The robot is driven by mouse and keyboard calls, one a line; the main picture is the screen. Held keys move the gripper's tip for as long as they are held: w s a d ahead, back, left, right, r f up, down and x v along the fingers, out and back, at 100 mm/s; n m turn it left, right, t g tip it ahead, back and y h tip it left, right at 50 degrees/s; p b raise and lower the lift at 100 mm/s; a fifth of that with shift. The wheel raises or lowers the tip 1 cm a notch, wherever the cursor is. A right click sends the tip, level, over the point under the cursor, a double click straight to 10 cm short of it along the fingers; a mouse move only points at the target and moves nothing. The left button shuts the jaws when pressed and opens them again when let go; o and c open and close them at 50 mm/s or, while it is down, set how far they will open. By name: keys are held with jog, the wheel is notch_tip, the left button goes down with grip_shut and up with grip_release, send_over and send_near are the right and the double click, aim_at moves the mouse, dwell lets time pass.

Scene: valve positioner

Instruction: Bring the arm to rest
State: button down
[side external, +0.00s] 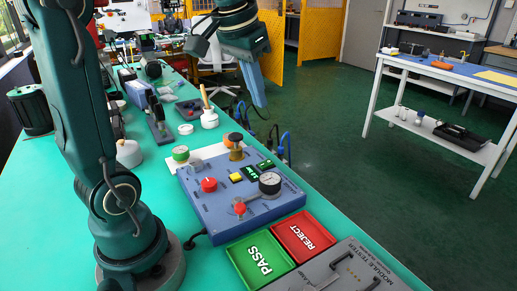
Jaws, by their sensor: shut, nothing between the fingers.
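My arm rises at the left of the side external view and reaches over the top. My gripper (260,102) hangs at the upper middle with its fingers pointing down. It is shut and empty, in the air above and behind the blue valve panel, touching nothing that I can see. The blue panel (215,221) lies on the green bench. It carries a red knob (209,185), a yellow button (236,178), a round dial gauge (269,183), a lever with a red knob (240,208) and lit green displays (251,173).
A green PASS tray (238,275) and a red REJECT tray (281,229) sit before the panel, beside a grey module tester (335,272). Green bench top (50,200) is clear at left. A white table (440,66) stands far right.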

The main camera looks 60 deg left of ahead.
jog(key=s+d+f+m+t+h, duration=0.1)
jog(key=s+d+f+m, duration=0.1)
jog(key=s+d+f, duration=0.6)
jog(key=s+d, duration=0.1)
jog(key=s, duration=0.2)
jog(key=shift+s+d+t, duration=0.2)
jog(key=shift+d+t, duration=0.2)
